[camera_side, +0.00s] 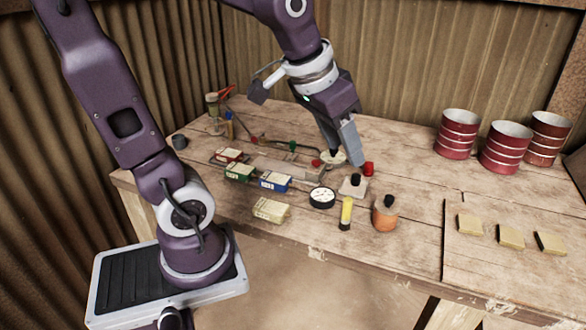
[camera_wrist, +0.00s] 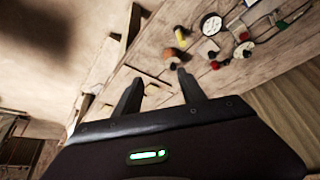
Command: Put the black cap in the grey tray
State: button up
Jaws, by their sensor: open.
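A black cap sits on a small pale bottle (camera_side: 353,187). The cap (camera_side: 356,178) is just below and right of my gripper (camera_side: 345,160) in the side view. A second black cap (camera_side: 390,200) tops an orange bottle (camera_side: 385,218); I cannot tell which cap the task means. The likely grey tray (camera_side: 287,170) is a flat grey piece left of my gripper, partly hidden by clutter. My gripper is open and empty above the bench, with its fingers (camera_wrist: 158,88) spread apart in the wrist view. The orange bottle (camera_wrist: 169,51) appears beyond the fingertips there.
A red piece (camera_side: 368,169) stands right of my gripper. A black-rimmed dial (camera_side: 322,198), a yellow tube (camera_side: 346,213) and several small boxes (camera_side: 275,181) crowd the near left. Red cans (camera_side: 505,147) stand at the right. The bench between them is mostly clear.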

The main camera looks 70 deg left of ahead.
jog(key=s+d+m, duration=0.1)
jog(key=s+d, duration=0.3)
jog(key=s, duration=0.8)
jog(key=shift+d+f+h, duration=0.15)
jog(key=shift+f+h, duration=0.1)
jog(key=shift+h, duration=0.05)
